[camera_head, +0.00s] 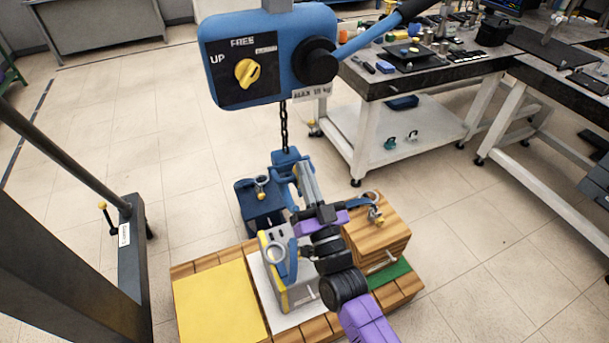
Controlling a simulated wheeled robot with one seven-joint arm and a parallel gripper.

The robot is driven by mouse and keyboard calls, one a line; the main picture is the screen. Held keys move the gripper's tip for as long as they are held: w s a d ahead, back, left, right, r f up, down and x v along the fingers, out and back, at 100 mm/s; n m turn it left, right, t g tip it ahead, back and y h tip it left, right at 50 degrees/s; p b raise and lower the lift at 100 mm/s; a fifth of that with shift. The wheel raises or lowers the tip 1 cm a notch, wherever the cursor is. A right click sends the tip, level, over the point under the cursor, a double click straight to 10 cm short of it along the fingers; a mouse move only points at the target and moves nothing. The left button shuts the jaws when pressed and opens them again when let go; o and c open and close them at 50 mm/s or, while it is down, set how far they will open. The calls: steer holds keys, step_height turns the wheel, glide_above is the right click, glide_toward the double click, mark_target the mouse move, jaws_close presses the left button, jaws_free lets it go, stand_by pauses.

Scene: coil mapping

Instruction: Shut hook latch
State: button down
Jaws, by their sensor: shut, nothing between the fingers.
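A blue hoist body (270,58) with a yellow knob hangs at the top centre. Its chain (284,125) runs down to a blue hook block (286,158). The hook below the block is largely hidden behind my gripper, and its latch is too small to tell open from shut. My gripper (303,168) is shut and empty, its grey fingers pointing away from me, close beside the hook block at its lower right. I cannot tell whether they touch it.
Below is a wooden pallet with a yellow area (215,300). A workbench (420,85) stands at the back right.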

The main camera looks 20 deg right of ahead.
steer(key=shift+s+f+b, duration=0.1)
steer(key=shift+f+b, duration=0.15)
steer(key=shift+b, duration=0.15)
